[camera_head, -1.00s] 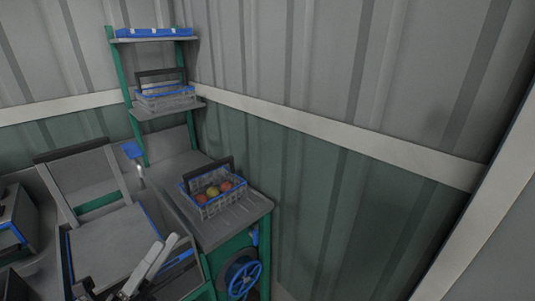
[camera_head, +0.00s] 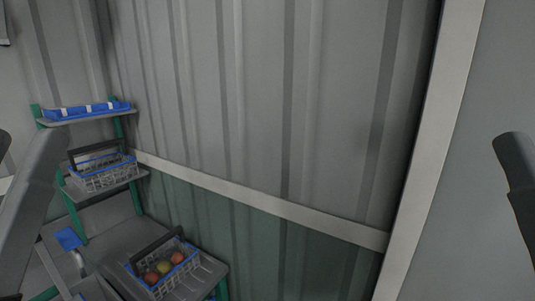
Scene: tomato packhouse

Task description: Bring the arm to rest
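Parts of my arms show as dark grey links, one large at the left edge and one at the right edge. Neither gripper can be made out, so whether they are open or shut is hidden. A wire basket (camera_head: 168,287) with a blue rim and a dark handle stands on the grey worktop (camera_head: 112,243) at the lower left. It holds several red and yellowish tomatoes (camera_head: 165,268). No arm part is seen touching it.
A green-legged rack at the left carries a second wire basket (camera_head: 108,181) on its middle shelf and a blue tray (camera_head: 88,111) on its top shelf. A corrugated wall (camera_head: 270,110) fills the middle. A pale upright post (camera_head: 428,160) stands right of it.

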